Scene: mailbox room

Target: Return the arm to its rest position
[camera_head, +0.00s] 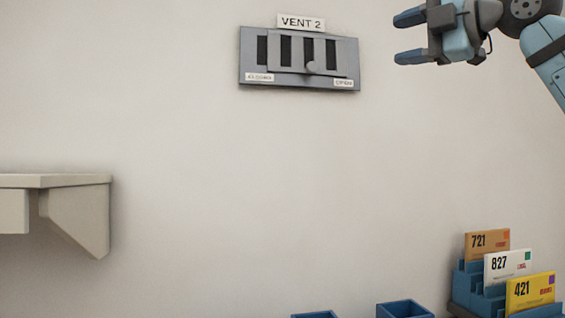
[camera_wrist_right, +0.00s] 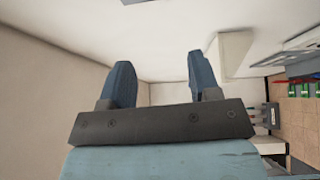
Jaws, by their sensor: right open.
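My right gripper (camera_head: 409,38) is at the top right of the head view, its arm coming in from the right edge. Its two blue fingers point left and are apart, with nothing between them. In the right wrist view the open fingers (camera_wrist_right: 160,82) show with a gap between them and only wall behind. The gripper is to the right of the grey vent panel (camera_head: 350,65), apart from it. My left gripper is in neither view.
The vent panel has a knob (camera_head: 313,68) and a "VENT 2" label (camera_head: 301,23). A pale shelf (camera_head: 80,215) juts in at left. A blue rack (camera_head: 470,285) with numbered envelopes (camera_head: 508,265) stands lower right. Blue bins (camera_head: 404,309) show at the bottom edge. The middle wall is clear.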

